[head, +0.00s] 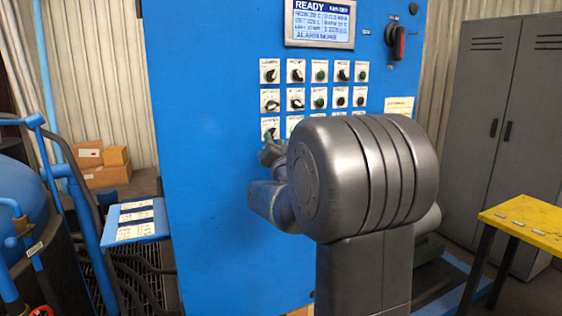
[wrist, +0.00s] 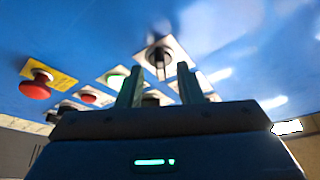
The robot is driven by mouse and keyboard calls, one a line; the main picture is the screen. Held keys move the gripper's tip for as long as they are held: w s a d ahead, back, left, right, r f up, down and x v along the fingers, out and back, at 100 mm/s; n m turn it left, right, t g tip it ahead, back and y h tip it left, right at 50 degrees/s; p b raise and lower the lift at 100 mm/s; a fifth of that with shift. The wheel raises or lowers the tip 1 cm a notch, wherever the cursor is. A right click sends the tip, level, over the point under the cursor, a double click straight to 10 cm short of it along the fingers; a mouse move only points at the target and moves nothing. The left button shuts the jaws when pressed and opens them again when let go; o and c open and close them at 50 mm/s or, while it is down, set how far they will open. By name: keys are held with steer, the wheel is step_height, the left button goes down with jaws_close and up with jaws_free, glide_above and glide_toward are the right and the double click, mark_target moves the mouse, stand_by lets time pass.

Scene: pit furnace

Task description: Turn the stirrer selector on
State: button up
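The blue control cabinet carries rows of small selectors and buttons on white plates; their labels are too small to read, so I cannot tell by label which is the stirrer selector. In the head view my gripper (head: 271,141) is at the leftmost control of the third row, a black selector (head: 270,126), partly hidden by my arm. In the wrist view my gripper (wrist: 160,68) is open, its two fingers apart. A black selector knob (wrist: 158,57) on a white plate shows between and just beyond the fingertips. I cannot tell whether they touch it.
The wrist view shows a red mushroom button (wrist: 36,88) on a yellow plate and a smaller red button (wrist: 88,98). A lit display (head: 320,23) reads READY. A red-handled switch (head: 398,42) is at upper right. A yellow table (head: 525,216) stands at right.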

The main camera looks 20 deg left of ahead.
steer(key=b+v, duration=0.2)
steer(key=v, duration=1)
steer(key=shift+b, duration=0.35)
steer(key=shift+r, duration=0.1)
steer(key=p+x, duration=0.3)
steer(key=x, duration=1.1)
steer(key=shift+p, duration=0.35)
steer(key=shift+n, duration=0.3)
steer(key=shift+d, duration=0.1)
steer(key=shift+s, duration=0.1)
